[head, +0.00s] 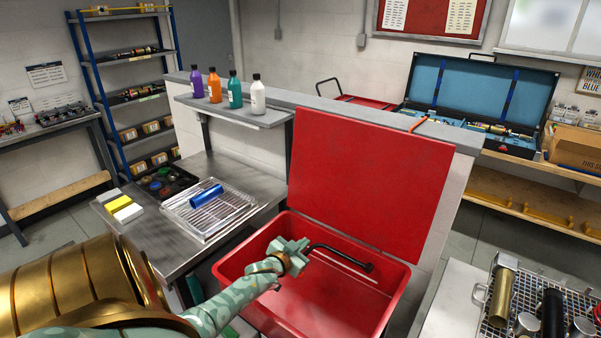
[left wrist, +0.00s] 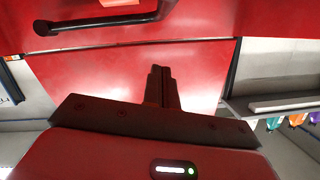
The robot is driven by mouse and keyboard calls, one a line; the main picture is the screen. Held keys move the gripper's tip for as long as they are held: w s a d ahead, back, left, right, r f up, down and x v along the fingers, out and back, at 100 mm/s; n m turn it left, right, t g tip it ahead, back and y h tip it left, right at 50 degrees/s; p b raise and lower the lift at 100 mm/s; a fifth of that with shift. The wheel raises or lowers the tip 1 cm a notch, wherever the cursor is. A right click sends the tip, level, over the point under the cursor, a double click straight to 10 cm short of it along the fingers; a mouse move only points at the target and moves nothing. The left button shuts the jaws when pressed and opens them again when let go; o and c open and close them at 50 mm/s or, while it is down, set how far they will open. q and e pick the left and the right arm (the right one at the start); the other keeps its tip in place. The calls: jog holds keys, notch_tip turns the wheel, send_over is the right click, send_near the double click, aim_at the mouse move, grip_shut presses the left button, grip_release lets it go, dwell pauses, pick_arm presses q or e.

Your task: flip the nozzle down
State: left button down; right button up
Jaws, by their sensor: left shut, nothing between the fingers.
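The nozzle (head: 345,257) is a thin black bent tube with a thick dark end, inside the red parts washer basin (head: 397,310). In the head view it extends rightward from beside my left gripper (head: 293,248) and angles down to its thick end. It also shows in the left wrist view as a black tube (left wrist: 95,22) across the top left, apart from the fingers. My left gripper is shut and empty, over the basin in front of the raised red lid (head: 370,185). Its closed fingers also show in the left wrist view (left wrist: 159,72). My right gripper is in neither view.
Left of the basin, a steel bench holds a wire tray (head: 222,218) with a blue cylinder (head: 206,195). Several bottles stand on a shelf (head: 235,114) behind it. At right, a cart carries a mesh tray (head: 484,319) with metal cylinders.

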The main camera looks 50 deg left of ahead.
pick_arm(q)
jog(key=s+d+r+p, duration=0.4)
jog(key=s+d+r, duration=0.5)
jog(key=d, duration=0.1)
jog(key=shift+s+d+r, duration=0.15)
jog(key=shift+d+r, duration=0.1)
jog(key=shift+r, duration=0.15)
